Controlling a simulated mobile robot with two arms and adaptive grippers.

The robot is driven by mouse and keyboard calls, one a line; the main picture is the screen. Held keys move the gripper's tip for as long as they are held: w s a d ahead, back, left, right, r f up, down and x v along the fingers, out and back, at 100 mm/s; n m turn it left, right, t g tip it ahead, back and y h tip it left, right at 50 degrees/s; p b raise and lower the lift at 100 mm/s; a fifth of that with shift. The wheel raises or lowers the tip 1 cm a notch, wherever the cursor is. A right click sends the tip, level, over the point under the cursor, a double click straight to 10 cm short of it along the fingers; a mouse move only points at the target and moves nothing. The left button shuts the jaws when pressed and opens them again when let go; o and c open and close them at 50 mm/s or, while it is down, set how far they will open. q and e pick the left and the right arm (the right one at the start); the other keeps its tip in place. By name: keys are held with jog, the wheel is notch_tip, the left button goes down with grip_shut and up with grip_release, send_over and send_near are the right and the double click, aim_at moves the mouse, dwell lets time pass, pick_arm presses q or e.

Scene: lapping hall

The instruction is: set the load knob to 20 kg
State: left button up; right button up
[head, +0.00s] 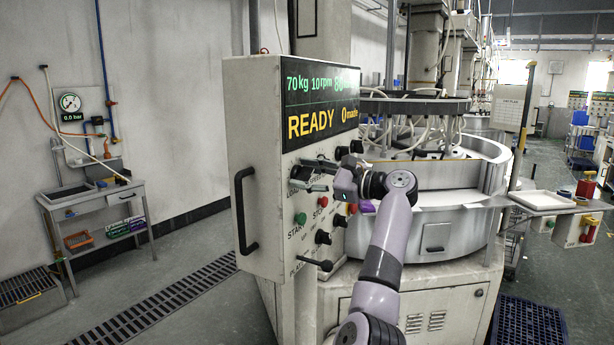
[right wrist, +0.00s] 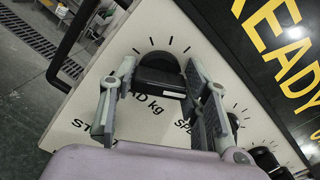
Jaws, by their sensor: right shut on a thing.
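The load knob (right wrist: 158,68) is black, with tick marks around it and the partly covered label "...AD kg" below it in the right wrist view. My right gripper (right wrist: 161,84) is shut on this knob, one finger on each side. In the head view my right gripper (head: 314,174) reaches the upper left of the control panel and hides most of the knob. The display (head: 319,100) above reads "70 kg", "10 rpm", a partly blurred third value, "READY" and "0 made". My left gripper is not in view.
Beside my gripper are other black knobs (head: 341,153), a green start button (head: 300,218) and a red button (head: 323,202). A black lever (head: 314,263) sticks out low on the panel. The cabinet has a black side handle (head: 242,210). The round lapping machine (head: 440,228) stands behind my arm.

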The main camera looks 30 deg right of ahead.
jog(key=c, duration=0.5)
